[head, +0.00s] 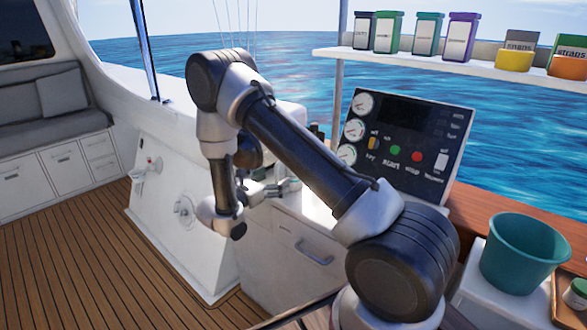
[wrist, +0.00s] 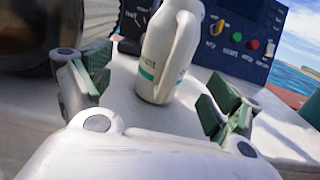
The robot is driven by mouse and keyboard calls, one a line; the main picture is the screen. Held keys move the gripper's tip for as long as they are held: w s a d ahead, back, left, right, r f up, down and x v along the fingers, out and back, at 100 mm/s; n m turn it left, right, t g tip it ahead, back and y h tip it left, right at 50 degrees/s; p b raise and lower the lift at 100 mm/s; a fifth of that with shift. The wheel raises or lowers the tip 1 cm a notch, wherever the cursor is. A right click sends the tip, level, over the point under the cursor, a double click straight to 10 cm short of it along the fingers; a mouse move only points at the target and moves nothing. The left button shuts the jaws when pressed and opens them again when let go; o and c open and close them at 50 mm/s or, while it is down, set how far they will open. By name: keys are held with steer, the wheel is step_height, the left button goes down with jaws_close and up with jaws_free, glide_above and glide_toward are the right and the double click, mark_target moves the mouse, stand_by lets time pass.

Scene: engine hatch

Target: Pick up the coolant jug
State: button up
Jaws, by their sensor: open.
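A white jug with a handle and a green band stands upright on a white surface in the wrist view; I take this jug (wrist: 165,55) for the coolant jug. Its lettering is too blurred to read. My gripper (wrist: 160,84) is open, with one green-padded finger to the left of the jug and one to the right. The jug is just beyond the fingers, and I see no contact. In the head view my gripper (head: 281,187) is low over the white counter, partly behind my arm. I cannot make out the jug there.
A control panel (head: 402,140) with gauges and buttons stands behind the counter. A teal bucket (head: 522,252) sits at the right, beside a wooden tray (head: 560,302). A shelf (head: 450,66) with several containers crosses the upper right. The plank floor (head: 95,255) is clear at left.

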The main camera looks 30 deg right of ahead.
steer(key=x, duration=0.7)
steer(key=shift+s+d+r, duration=0.25)
steer(key=shift+s+r, duration=0.1)
steer(key=shift+s, duration=0.05)
steer(key=c, duration=1.6)
